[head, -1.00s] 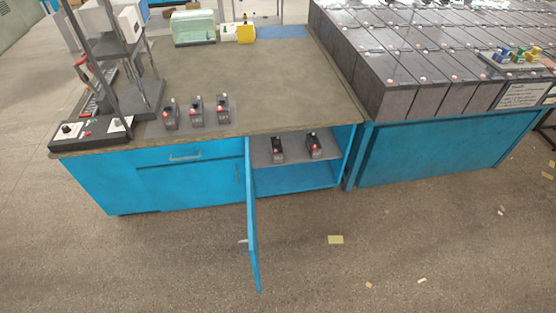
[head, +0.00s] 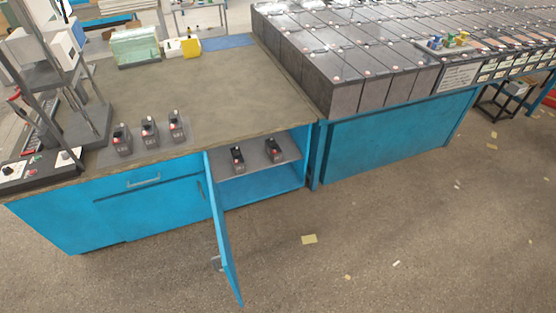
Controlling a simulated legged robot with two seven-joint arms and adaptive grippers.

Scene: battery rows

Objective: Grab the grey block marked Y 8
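Three small grey blocks with red and black tops stand in a row on a grey mat on the bench: a left one (head: 122,140), a middle one (head: 150,132) and a right one (head: 177,126). Two similar blocks, a left one (head: 238,159) and a right one (head: 273,149), stand on the shelf inside the open cabinet (head: 258,186). Their markings are too small to read, so I cannot tell which is Y 8. Neither of my grippers shows in the head view.
The blue cabinet door (head: 224,232) stands open, jutting toward me. A press-like stand (head: 82,118) is at the bench's left. Rows of large grey batteries (head: 345,92) fill the blue rack at right. The floor in front (head: 380,235) is clear except for scraps.

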